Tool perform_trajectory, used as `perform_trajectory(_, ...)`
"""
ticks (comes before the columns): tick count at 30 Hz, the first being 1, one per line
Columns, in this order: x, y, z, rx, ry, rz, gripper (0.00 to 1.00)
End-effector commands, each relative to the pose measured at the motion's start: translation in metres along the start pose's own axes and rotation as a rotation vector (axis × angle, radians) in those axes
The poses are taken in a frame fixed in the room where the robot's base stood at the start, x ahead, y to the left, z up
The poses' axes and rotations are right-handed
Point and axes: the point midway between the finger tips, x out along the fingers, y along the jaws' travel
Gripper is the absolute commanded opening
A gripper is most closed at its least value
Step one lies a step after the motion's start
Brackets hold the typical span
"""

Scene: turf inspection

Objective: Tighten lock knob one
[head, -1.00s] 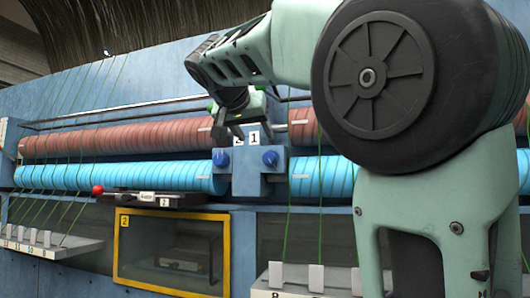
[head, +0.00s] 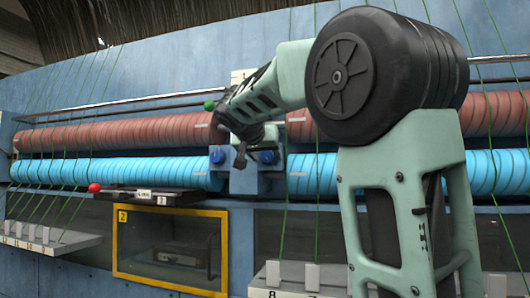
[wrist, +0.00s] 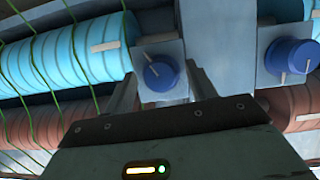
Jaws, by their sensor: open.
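Two blue lock knobs are mounted on a blue-grey bracket between the rollers. The left knob (head: 217,155) is clear in the head view, and it also shows at the right of the wrist view (wrist: 291,60). The other knob (wrist: 158,72) shows in the wrist view with a light pointer line, between my finger ends. In the head view my gripper (head: 254,156) mostly hides it. My gripper is open, with one finger on each side of that knob as seen from the wrist. I cannot tell whether the fingers touch it. I cannot make out which knob is numbered one.
Long red rollers (head: 120,134) and blue rollers (head: 120,171) run along the machine, with green yarns in front. A yellow-framed window (head: 118,245) and a red-balled lever (head: 94,187) are below left.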

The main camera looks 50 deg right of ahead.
Motion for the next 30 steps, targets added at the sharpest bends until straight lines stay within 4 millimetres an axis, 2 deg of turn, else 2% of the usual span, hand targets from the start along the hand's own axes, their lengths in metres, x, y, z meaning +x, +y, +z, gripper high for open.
perform_trajectory(1, -0.0001, 0.0, 0.0, 0.0, 0.0, 0.0, 0.56)
perform_trajectory(6, -0.0002, 0.0001, -0.0001, 0.0, 0.0, 0.0, 0.11)
perform_trajectory(17, 0.0002, -0.0008, 0.0003, -0.036, -0.001, 0.014, 0.11)
perform_trajectory(30, 0.0, -0.005, 0.0015, -0.33, 0.0, 0.131, 0.11)
